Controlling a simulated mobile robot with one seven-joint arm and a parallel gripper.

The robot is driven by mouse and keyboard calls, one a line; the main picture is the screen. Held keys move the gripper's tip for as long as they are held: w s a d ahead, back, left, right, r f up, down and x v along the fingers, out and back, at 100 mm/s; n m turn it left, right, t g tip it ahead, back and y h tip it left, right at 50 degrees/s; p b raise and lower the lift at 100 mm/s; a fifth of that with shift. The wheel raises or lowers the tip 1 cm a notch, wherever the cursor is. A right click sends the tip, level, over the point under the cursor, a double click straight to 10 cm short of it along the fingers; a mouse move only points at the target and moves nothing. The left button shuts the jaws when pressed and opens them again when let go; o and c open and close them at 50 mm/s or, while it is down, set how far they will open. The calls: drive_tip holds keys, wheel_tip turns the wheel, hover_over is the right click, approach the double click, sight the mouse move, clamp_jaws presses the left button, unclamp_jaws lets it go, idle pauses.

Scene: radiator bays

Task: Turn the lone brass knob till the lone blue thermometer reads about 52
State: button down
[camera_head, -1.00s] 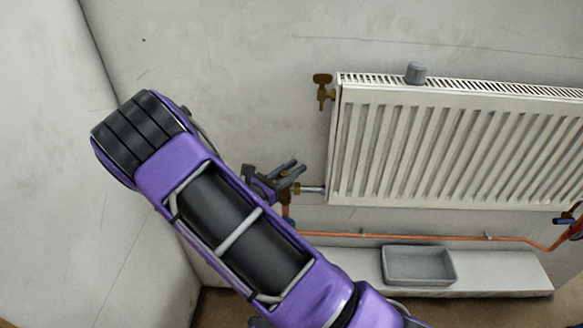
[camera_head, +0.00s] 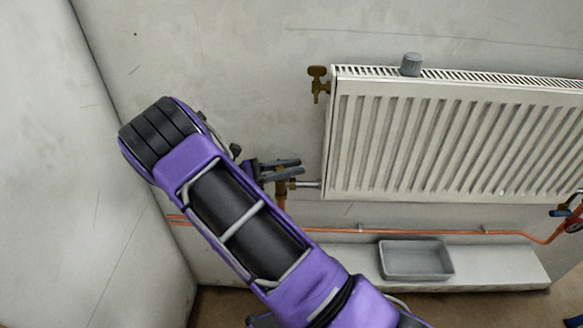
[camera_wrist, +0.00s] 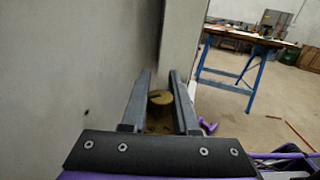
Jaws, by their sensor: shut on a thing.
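A brass knob (camera_wrist: 160,98) sits between the two fingers of my gripper (camera_wrist: 160,88) in the wrist view, and the fingers are shut on it. In the head view my gripper (camera_head: 288,170) is at the brass valve (camera_head: 281,188) by the radiator's lower left corner. The fingers hide most of the knob there, and its turn angle cannot be told. I cannot make out a blue thermometer or any reading in either view.
A white radiator (camera_head: 440,140) hangs on the wall, with a grey cap (camera_head: 411,64) on top and a brass fitting (camera_head: 318,84) at its upper left. A copper pipe (camera_head: 400,231) runs below. A grey tray (camera_head: 416,276) sits on the ledge. A blue-legged table (camera_wrist: 246,72) stands farther off.

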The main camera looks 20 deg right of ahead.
idle(0.3)
drive_tip(key=c, duration=0.7)
unclamp_jaws()
drive_tip(key=a, duration=1.7)
drive_tip(key=shift+a, duration=0.2)
